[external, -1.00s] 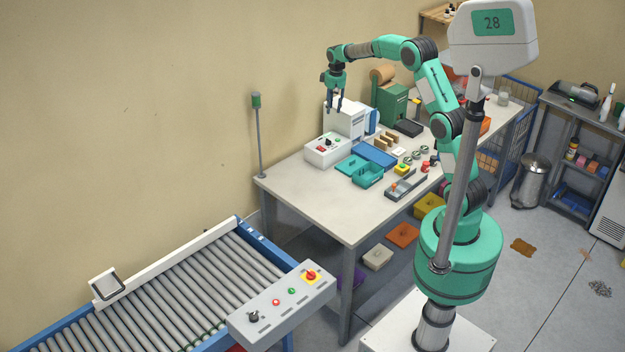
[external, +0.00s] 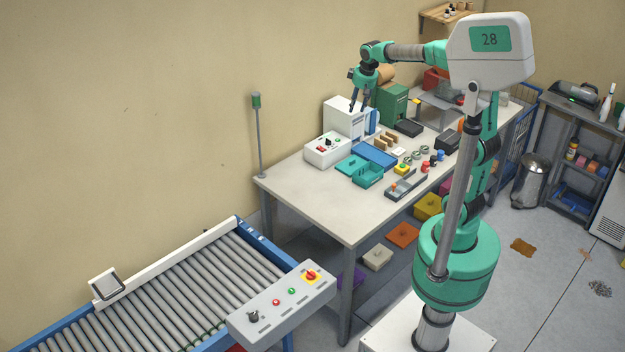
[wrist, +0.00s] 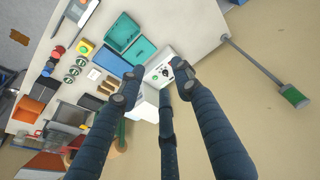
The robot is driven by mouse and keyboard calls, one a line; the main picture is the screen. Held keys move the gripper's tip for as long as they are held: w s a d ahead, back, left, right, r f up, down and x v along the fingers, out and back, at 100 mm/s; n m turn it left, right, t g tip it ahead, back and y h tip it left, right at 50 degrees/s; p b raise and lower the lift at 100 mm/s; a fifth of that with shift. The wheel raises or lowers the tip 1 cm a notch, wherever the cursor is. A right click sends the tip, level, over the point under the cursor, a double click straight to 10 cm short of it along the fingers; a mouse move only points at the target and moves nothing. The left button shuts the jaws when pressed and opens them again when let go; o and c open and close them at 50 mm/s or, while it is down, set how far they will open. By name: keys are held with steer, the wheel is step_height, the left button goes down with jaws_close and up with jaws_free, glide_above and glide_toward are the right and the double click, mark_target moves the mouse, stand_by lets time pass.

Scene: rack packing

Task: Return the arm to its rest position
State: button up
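My gripper (external: 361,92) hangs from the raised green arm above the back of the white workbench (external: 320,207), clear of everything on it. In the wrist view its dark fingers (wrist: 160,88) are spread apart with nothing between them, and the bench lies well below. The arm reaches from its green base at the right, up and over toward the wall.
Below the gripper are a white control box (external: 327,150), a white machine (external: 345,118) and a green machine (external: 391,104). A teal bin (external: 368,174) and a blue tray (external: 374,156) lie mid-bench. A roller conveyor (external: 190,290) stands at the left. The bench's front left is clear.

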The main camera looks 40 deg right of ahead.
steer(key=s+a+f+t+b, duration=0.1)
steer(key=s+a+f+b, duration=0.1)
steer(key=s, duration=0.8)
steer(key=s+a+f+b, duration=0.1)
steer(key=s+a+f, duration=0.1)
steer(key=s, duration=0.8)
steer(key=s+a+f+t+b, duration=0.1)
steer(key=s+f+b, duration=0.1)
steer(key=s, duration=0.8)
steer(key=shift+s+a+f+t+b, duration=0.3)
steer(key=shift+s+a+f, duration=0.1)
steer(key=shift+f, duration=0.25)
stand_by(1.4)
